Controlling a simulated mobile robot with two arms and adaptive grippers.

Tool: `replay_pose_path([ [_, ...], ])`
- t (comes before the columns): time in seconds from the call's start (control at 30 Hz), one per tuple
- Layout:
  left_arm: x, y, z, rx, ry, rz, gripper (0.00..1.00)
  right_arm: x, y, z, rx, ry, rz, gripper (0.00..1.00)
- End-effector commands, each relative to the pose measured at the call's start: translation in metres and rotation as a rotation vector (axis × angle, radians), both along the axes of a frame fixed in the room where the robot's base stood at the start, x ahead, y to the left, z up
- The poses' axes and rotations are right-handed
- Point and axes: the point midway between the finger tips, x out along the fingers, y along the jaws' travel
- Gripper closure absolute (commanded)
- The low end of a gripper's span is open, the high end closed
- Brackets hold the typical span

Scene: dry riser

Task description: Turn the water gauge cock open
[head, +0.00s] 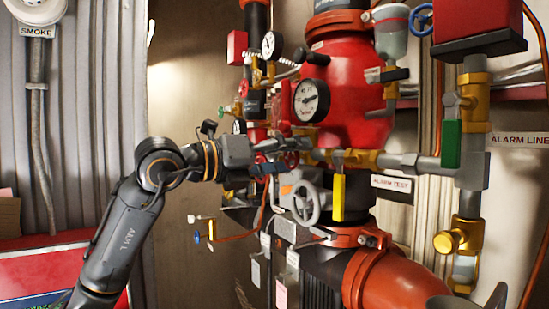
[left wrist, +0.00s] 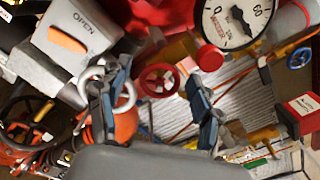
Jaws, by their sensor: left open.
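The water gauge (head: 311,100) is a round white dial in a black case in front of the red valve body. It also shows at the top of the left wrist view (left wrist: 238,22), with part of its "WATER" label readable. A small red handwheel (left wrist: 160,80) sits below the gauge in the left wrist view; I cannot tell for sure if it is the gauge's cock. My left gripper (head: 290,152) is at the pipework below the gauge. In the left wrist view its jaws (left wrist: 160,106) are open and apart, with the red wheel showing between them. My right gripper is not in view.
A grey handwheel (head: 308,203) and a yellow lever (head: 338,194) are close below my left gripper. A green-handled valve (head: 451,144) and a brass valve (head: 452,241) stand to the right.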

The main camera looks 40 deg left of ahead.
Motion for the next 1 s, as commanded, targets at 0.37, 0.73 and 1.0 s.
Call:
replay_pose_path([
  [0.37,-0.056,0.024,-0.002,0.005,0.005,0.005,0.35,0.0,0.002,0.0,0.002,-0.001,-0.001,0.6],
  [0.73,-0.095,0.039,0.0,-0.001,0.001,-0.001,0.35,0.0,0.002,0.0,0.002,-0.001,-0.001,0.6],
  [1.0,-0.108,0.045,0.0,-0.001,0.0,0.0,0.35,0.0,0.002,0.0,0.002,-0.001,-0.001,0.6],
])
